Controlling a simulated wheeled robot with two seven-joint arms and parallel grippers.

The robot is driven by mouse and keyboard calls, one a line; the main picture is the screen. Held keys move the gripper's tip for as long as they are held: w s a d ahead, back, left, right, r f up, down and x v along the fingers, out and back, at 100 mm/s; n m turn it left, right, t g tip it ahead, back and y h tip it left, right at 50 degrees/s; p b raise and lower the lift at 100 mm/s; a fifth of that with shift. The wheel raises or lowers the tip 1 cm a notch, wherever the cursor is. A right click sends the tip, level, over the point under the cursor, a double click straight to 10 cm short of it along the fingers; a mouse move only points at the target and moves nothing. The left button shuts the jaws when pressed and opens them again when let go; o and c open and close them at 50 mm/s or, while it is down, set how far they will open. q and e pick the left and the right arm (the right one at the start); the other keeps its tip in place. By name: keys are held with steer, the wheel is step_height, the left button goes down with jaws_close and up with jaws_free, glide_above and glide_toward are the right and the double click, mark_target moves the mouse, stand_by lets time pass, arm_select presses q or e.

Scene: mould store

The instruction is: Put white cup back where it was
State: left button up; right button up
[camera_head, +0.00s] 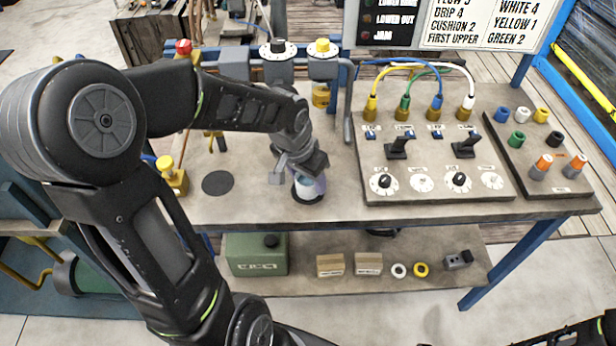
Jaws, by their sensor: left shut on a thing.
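The white cup (310,188) is at the middle of the bench, near its front edge. My left gripper (299,168) reaches it from above and is shut on it, hiding its upper part. A dark round area shows around the cup's lower end; I cannot tell whether the cup touches the bench. A dark round disc (217,183) lies bare on the bench to the left of the cup. Only a dark part of my right arm shows at the bottom right corner; its gripper is not in view.
Right of the cup is a raised panel (440,192) with knobs, levers and coloured cables. A dark board (545,178) with coloured plugs lies further right. A yellow-topped fitting (172,180) stands left of the disc. The lower shelf (310,283) holds a green can and small boxes.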

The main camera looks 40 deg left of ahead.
arm_select(q)
steer(key=o, duration=1.5)
steer(key=shift+c, duration=0.2)
steer(key=shift+r, duration=0.15)
steer(key=shift+r+p, duration=0.15)
steer(key=shift+p, duration=0.15)
steer(key=v, duration=1.1)
steer(key=shift+r, duration=0.35)
steer(key=shift+s, duration=0.1)
